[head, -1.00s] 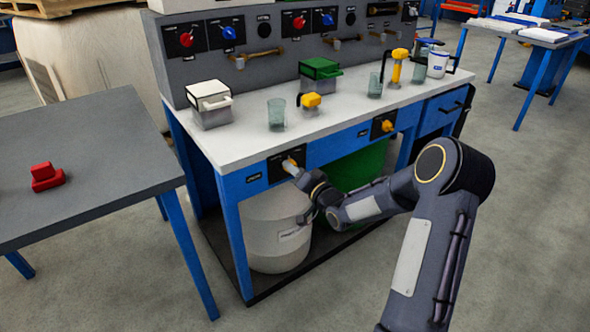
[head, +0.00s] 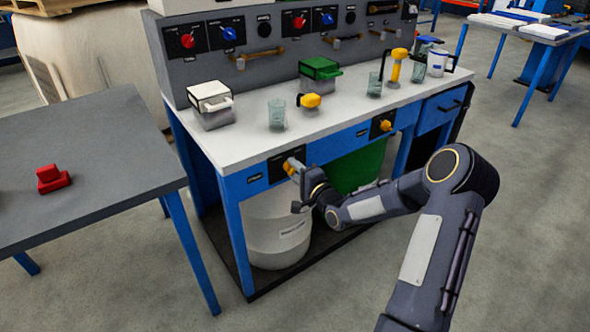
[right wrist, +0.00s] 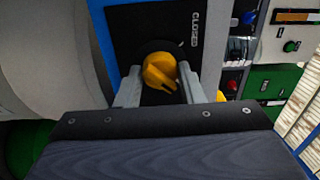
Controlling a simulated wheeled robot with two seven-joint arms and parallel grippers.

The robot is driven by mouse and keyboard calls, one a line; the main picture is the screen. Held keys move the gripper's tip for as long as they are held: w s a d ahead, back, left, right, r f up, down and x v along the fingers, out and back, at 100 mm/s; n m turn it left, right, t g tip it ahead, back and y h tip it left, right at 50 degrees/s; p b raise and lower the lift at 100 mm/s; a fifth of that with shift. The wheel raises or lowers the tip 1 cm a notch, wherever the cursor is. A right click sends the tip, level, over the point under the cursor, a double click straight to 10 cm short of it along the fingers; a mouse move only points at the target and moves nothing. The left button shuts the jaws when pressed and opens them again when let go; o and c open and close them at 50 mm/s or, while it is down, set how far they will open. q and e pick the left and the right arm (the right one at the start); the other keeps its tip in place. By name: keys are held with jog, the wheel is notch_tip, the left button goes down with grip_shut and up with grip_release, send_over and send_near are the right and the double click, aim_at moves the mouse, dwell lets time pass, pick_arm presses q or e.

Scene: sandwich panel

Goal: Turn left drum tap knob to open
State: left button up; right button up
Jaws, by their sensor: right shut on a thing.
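The left drum tap knob (head: 287,167) is a small yellow knob on a black panel on the blue front edge of the bench, above a white drum (head: 277,232). My right gripper (head: 294,167) is at this knob and partly hides it. In the right wrist view the yellow knob (right wrist: 160,72) sits between the two grey fingers of my right gripper (right wrist: 158,84), which is shut on it. The word CLOSED shows on the black panel (right wrist: 186,22) beside the knob. My left gripper is not in view.
A second yellow knob (head: 385,125) is on the bench front to the right, above a green drum (head: 358,168). The white bench top (head: 240,145) holds glasses and boxes. A grey table (head: 80,160) with a red object (head: 52,179) stands at left.

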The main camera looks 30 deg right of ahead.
jog(key=shift+f+m, duration=0.1)
jog(key=shift+m, duration=0.2)
jog(key=o, duration=1)
jog(key=s+p, duration=0.1)
jog(key=s, duration=0.7)
jog(key=shift+d, duration=0.3)
